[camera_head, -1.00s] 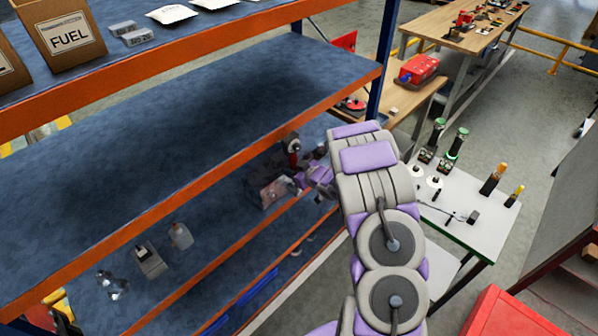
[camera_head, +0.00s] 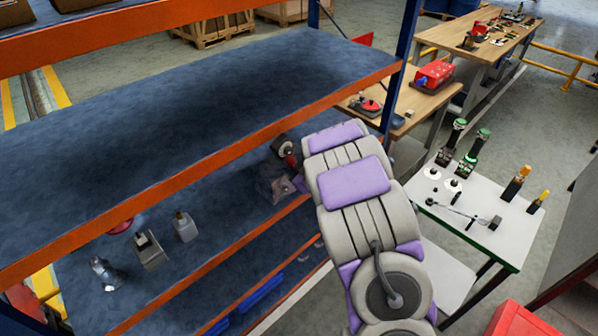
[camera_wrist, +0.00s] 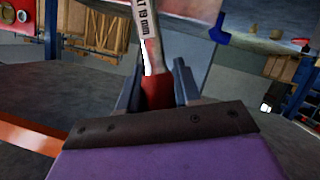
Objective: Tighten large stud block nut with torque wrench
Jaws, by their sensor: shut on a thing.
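In the wrist view my gripper (camera_wrist: 157,82) is shut on the red handle of a wrench-like tool (camera_wrist: 149,38). Its grey shaft carries lettering that reads partly "19 mm" and runs up out of the picture. In the head view my arm reaches to the right end of the shelf, and its links mostly hide my gripper. A dark, round part with some red (camera_head: 284,147) shows just left of the arm; I cannot tell whether it belongs to the held tool. I cannot make out the large stud block nut in either view.
An orange-edged shelf rack (camera_head: 215,160) stands close on the left, with bottles and small containers (camera_head: 150,250) on its lower shelf. A white table (camera_head: 490,235) with several tools is at the right. A red cabinet (camera_head: 510,320) is at the bottom right.

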